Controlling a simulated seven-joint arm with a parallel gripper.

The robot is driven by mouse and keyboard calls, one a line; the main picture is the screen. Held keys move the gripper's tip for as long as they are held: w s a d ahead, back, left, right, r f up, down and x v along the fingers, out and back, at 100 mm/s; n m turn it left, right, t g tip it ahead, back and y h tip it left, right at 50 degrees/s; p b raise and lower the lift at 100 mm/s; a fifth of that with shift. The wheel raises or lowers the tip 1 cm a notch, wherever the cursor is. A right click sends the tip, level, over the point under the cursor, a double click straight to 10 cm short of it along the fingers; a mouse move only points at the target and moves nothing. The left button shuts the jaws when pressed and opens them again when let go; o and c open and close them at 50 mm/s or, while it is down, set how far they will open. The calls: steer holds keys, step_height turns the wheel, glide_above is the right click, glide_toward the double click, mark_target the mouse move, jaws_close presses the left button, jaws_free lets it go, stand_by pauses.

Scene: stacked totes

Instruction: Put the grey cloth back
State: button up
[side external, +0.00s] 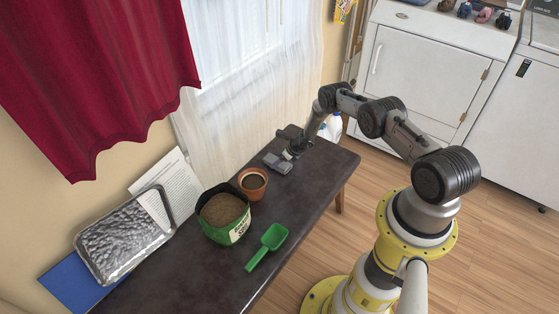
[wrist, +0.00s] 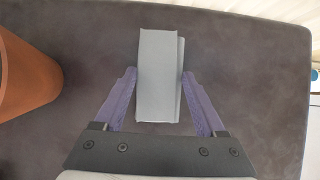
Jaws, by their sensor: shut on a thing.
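The grey cloth (wrist: 158,90) is a small folded grey rectangle on the dark tabletop in the wrist view. It also shows in the side view (side external: 277,162), near the far end of the table. My gripper (wrist: 160,73) has its two purple fingers on either side of the cloth, shut on it, with the tips at its left and right edges. In the side view my gripper (side external: 289,155) is low over the table at the cloth. I cannot tell whether the cloth is lifted at all.
A terracotta pot (side external: 253,184) of soil stands close to the left of the cloth. Beyond it are a green soil bag (side external: 228,231), a green scoop (side external: 266,247) and a foil tray (side external: 124,237). The dark table (side external: 318,162) has bare room right of the cloth.

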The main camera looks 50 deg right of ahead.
steer(key=shift+f, duration=0.1)
steer(key=o, duration=1.3)
steer(key=shift+c, duration=0.2)
